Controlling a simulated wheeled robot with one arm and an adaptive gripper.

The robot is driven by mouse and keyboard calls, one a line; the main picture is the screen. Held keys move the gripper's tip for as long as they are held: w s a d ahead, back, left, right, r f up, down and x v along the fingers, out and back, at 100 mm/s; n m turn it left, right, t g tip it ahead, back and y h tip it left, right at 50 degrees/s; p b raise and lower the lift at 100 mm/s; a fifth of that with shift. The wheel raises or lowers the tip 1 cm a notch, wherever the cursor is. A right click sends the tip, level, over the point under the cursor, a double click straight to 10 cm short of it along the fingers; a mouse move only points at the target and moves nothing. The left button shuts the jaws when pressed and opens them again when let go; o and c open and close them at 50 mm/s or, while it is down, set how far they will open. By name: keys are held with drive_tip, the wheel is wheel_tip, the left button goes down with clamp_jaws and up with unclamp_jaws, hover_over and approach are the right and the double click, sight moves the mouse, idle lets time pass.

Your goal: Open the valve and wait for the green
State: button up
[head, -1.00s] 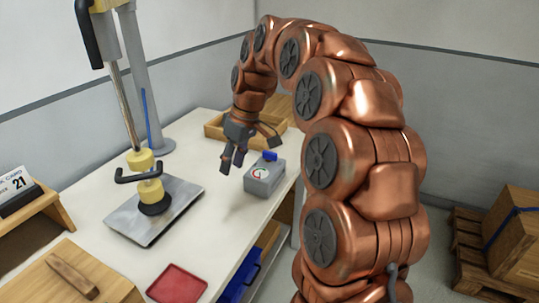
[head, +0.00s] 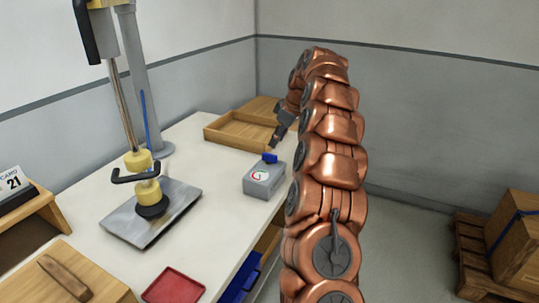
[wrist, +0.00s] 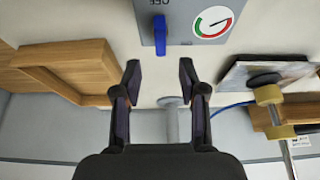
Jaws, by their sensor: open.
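A grey box (head: 264,180) with a blue valve handle (head: 270,158) and a round white dial (head: 260,175) sits near the table's right edge. In the wrist view the box (wrist: 185,38) is at the top, with upside-down OFF lettering at its upper edge. The blue handle (wrist: 159,35) runs up and down the picture there. The dial (wrist: 212,22) carries red and green arcs; its exact reading is hard to tell. My gripper (wrist: 159,68) is open and empty, its fingertips apart from the handle and either side of its line. In the head view my gripper (head: 275,138) is just beyond the box.
A wooden tray (head: 240,143) lies behind the box. A press with a metal plate (head: 125,222) stands to the left, and a red dish (head: 174,285) lies at the front. A blue hose (wrist: 232,108) runs by the press. Bare tabletop lies between box and press.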

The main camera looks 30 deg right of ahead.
sight(269, 154)
drive_tip(key=p+x, duration=0.1)
drive_tip(key=x, duration=0.6)
drive_tip(key=shift+a+f, duration=0.15)
drive_tip(key=shift+f, duration=0.1)
clamp_jaws()
